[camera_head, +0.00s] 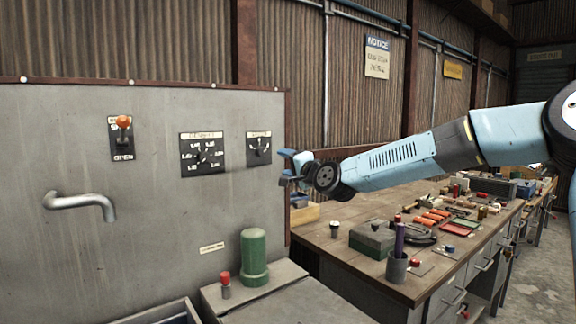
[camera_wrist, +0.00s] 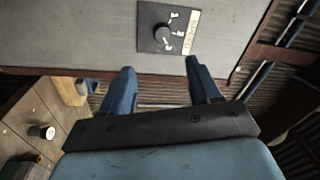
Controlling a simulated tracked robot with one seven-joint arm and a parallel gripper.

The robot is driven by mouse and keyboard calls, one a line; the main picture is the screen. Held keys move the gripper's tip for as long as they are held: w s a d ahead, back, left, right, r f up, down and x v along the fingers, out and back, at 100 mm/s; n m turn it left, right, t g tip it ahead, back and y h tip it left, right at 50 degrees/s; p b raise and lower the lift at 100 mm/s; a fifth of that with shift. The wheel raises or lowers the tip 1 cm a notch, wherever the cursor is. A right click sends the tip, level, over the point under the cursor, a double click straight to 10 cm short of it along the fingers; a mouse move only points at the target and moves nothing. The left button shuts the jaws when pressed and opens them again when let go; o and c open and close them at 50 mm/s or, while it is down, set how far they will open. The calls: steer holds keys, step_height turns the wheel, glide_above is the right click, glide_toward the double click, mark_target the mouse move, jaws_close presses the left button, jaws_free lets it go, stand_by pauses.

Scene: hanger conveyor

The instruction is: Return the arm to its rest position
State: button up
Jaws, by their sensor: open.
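My gripper (camera_head: 287,167) is at the end of my blue arm, which stretches in from the right in the head view. The gripper is near the right edge of the grey panel (camera_head: 60,150), close to the small rotary dial (camera_head: 258,149). In the wrist view my gripper (camera_wrist: 157,80) shows two blue fingers spread apart with nothing between them. The rotary dial (camera_wrist: 163,38) lies ahead of the fingertips, and I see no contact with it.
The panel also bears a larger dial (camera_head: 202,153), an orange-tipped lever (camera_head: 123,123) and a bent metal pipe (camera_head: 80,204). A green cylinder (camera_head: 254,257) stands below. A workbench (camera_head: 335,250) with tools, boxes and a cup (camera_head: 397,268) lies under my arm.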

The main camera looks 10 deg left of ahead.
steer(key=shift+s, duration=0.15)
steer(key=s+d+f+n+g+h, duration=0.3)
steer(key=s+d+f+n+h, duration=0.4)
steer(key=d+f, duration=0.4)
steer(key=s+d+r+m+g+h, duration=0.1)
steer(key=s+d+h, duration=0.2)
steer(key=s+d, duration=0.65)
steer(key=s+d+r+g+h, duration=0.1)
steer(key=s+d+h, duration=0.4)
steer(key=d, duration=0.7)
steer(key=s+d+f+g, duration=0.1)
steer(key=s+d, duration=0.4)
steer(key=s, duration=0.3)
steer(key=s+d+f+m+g+y, duration=0.1)
steer(key=s+d, duration=0.5)
steer(key=s, duration=0.3)
steer(key=shift+s, duration=0.15)
